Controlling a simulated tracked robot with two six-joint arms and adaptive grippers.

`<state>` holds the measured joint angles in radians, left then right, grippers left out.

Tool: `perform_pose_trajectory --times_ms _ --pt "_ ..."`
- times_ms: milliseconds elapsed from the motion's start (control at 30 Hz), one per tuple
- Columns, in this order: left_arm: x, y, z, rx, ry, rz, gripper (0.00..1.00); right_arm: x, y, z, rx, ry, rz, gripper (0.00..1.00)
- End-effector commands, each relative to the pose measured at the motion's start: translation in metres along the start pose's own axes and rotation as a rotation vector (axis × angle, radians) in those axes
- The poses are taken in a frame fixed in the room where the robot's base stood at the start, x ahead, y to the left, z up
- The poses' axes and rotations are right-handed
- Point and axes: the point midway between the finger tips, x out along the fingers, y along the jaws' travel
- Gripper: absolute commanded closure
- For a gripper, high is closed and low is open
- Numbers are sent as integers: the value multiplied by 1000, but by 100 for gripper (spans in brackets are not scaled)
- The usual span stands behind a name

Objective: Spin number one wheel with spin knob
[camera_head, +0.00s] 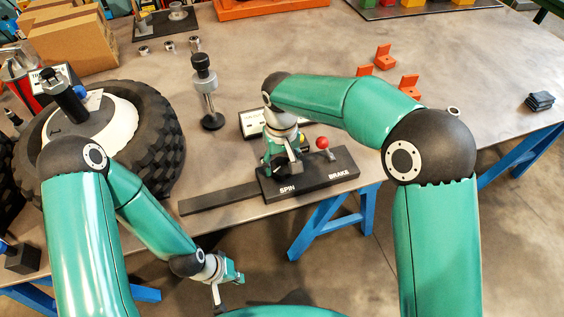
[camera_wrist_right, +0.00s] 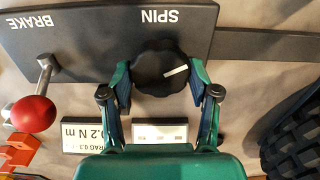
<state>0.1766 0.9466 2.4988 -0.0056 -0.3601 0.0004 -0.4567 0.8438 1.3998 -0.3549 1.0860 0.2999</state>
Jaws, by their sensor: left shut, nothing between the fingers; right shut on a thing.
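The black lobed spin knob (camera_wrist_right: 150,72) with a white pointer mark shows in the right wrist view, on the black control panel (camera_head: 338,172) by the word SPIN. My right gripper (camera_head: 284,166) is over the panel's SPIN end and is shut on the knob, one finger on each side; in the head view it mostly hides the knob. My left gripper (camera_head: 228,282) is shut and empty in front of the table edge, away from the wheel.
A red-balled brake lever (camera_head: 323,143) stands beside the knob; it also shows in the right wrist view (camera_wrist_right: 34,113). A dark flat bar (camera_head: 225,198) runs left from the panel. A black and grey post (camera_head: 205,90) stands behind. Orange brackets (camera_head: 383,57) lie further back. The table's right side is mostly clear.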

Motion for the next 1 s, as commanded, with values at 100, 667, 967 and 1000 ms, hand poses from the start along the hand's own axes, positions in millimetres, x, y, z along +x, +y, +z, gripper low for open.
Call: perform_pose_trajectory --times_ms 100,667,967,1000 --pt "0 0 0 0 0 0 100 -2 1 -2 1 8 1 74" --pt "0 0 0 0 0 0 100 -2 0 -1 0 3 0 14" --pt "-1 0 0 0 0 0 100 -35 0 -2 1 8 0 14" --pt "-1 0 0 0 0 0 100 -43 0 -2 0 8 0 14"
